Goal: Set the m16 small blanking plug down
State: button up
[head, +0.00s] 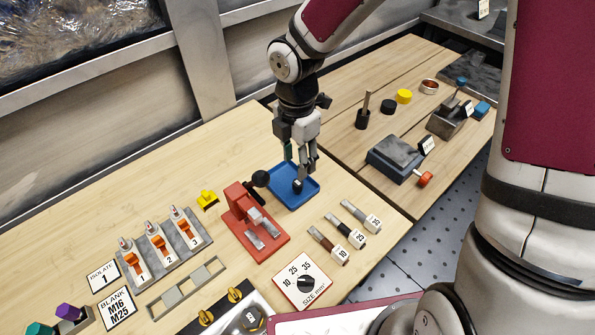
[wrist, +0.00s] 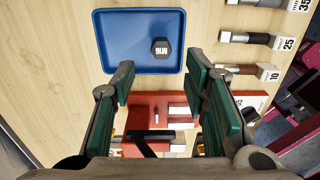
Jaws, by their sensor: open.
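The M16 small blanking plug (wrist: 161,48) is a dark hexagonal piece with white M16 lettering. It lies in the blue tray (wrist: 113,60), right of the tray's middle in the wrist view. In the head view the plug (head: 298,185) shows in the tray (head: 277,201), just under the fingers. My gripper (head: 300,166) is over the tray, pointing down. In the wrist view my gripper (wrist: 160,78) has its green-padded fingers wide apart with nothing between them. The plug is apart from both fingers. The fingers' exact height above the tray is hard to tell.
A red press-like fixture (head: 245,218) with a black knob stands close beside the tray. Size pieces marked 10, 25 and 35 (head: 345,231) lie to the right. An isolator row (head: 160,244) is at left. A grey block (head: 395,157) stands on the far table.

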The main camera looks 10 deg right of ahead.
jog(key=shift+r, duration=2.65)
jog(key=s+d+r+m+t+h, duration=0.1)
jog(key=s+d+r+m, duration=0.3)
jog(key=d+r+m, duration=0.15)
jog(key=s+d+r+m+t+h, duration=0.1)
jog(key=s+d+r+m+t, duration=0.1)
jog(key=s+d+r+m, duration=0.35)
jog(key=s+d+r+m+t+y, duration=0.2)
jog(key=s+r+m, duration=0.4)
jog(key=s+m, duration=0.3)
jog(key=m, duration=0.4)
jog(key=shift+r+m, duration=0.35)
jog(key=shift+m, duration=0.05)
jog(key=shift+s, duration=0.1)
